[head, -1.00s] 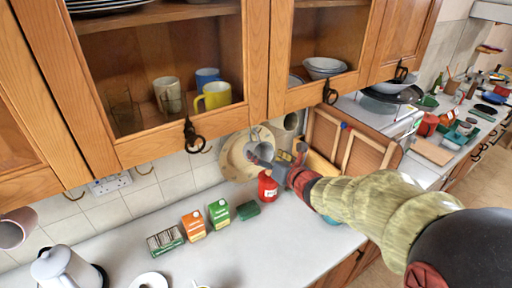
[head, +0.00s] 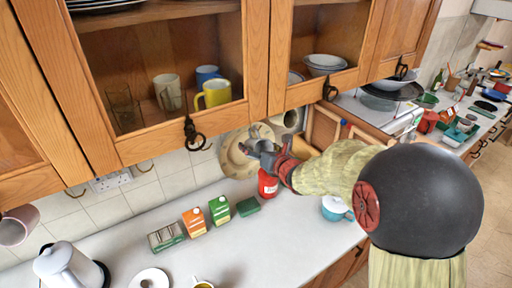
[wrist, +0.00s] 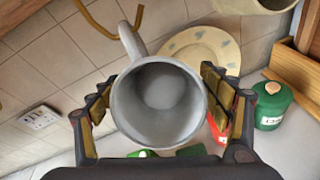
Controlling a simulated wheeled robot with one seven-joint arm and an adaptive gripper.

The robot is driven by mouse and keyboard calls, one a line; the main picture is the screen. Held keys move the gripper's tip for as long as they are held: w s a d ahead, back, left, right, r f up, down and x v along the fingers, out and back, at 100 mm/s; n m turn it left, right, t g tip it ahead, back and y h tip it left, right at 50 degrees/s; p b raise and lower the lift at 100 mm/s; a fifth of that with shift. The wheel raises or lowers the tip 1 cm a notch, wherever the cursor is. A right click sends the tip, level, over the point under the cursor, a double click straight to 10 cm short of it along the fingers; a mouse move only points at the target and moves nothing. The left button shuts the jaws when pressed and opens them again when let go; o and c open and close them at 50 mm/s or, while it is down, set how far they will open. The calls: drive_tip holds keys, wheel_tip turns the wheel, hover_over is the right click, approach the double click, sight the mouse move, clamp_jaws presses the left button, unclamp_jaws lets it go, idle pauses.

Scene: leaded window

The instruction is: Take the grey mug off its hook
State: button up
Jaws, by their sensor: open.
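The grey mug (wrist: 160,108) hangs under the wall cupboard, its open mouth facing the wrist camera and its handle pointing up in that view. A brown hook (wrist: 98,22) lies beside the top of the handle; whether the handle still bears on it I cannot tell. My gripper (wrist: 160,90) is open, with one finger on each side of the mug. The gaps to the mug's sides are small, and contact is unclear. In the head view my gripper (head: 268,152) is below the cupboard's lower edge, and the mug is mostly hidden by it.
Another mug (head: 290,119) hangs close on the right, and a pink mug (head: 17,226) far left. A decorated plate (head: 236,158) leans on the tiled wall behind. A red container (head: 267,186) stands on the counter below. The cupboard (head: 150,150) is close above.

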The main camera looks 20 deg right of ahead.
drive_tip(key=shift+c, duration=0.7)
drive_tip(key=c, duration=1.4)
